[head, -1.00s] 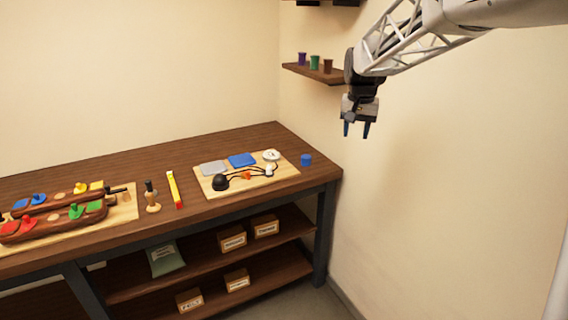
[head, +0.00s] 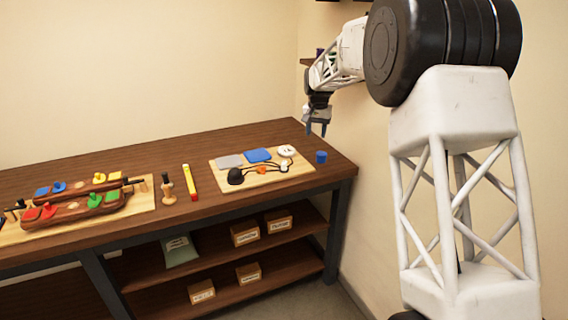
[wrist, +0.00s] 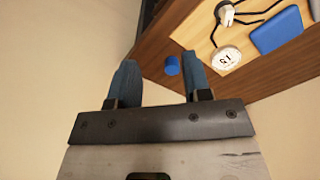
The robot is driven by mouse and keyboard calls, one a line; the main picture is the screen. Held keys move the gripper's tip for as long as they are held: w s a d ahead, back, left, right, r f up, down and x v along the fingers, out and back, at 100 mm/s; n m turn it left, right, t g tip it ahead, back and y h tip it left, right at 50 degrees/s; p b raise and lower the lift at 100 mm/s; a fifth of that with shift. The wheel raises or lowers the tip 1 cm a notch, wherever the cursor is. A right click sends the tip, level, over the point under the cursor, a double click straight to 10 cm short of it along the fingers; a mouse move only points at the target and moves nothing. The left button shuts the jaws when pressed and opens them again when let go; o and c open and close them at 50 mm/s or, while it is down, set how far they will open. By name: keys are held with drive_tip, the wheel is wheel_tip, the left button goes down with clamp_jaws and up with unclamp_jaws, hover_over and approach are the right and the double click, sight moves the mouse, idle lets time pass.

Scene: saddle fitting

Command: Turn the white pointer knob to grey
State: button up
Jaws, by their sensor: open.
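A small white knob (head: 284,167) sits on the light wooden board (head: 225,186) at the right end of the bench, with dark cords by it. It also shows at the top of the wrist view (wrist: 226,14); which way it points is too small to tell. A round white dial with dark marks (wrist: 226,58) lies beside it. A grey pad (head: 229,161) and a blue pad (head: 257,155) lie on the board's far side. My gripper (head: 316,131) is open and empty, in the air above the bench's right end, apart from the knob; its blue fingers (wrist: 160,85) show in the wrist view.
A blue cylinder (head: 321,157) stands right of the board near the bench edge. A black dome (head: 235,176) and an orange piece (head: 261,170) are on the board. The wall is close on the right.

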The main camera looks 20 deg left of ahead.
hover_over(284, 162)
wheel_tip(284, 162, down, 11)
drive_tip(key=shift+f, duration=0.2)
drive_tip(key=shift+f, duration=3.75)
drive_tip(key=shift+c, duration=0.3)
clamp_jaws()
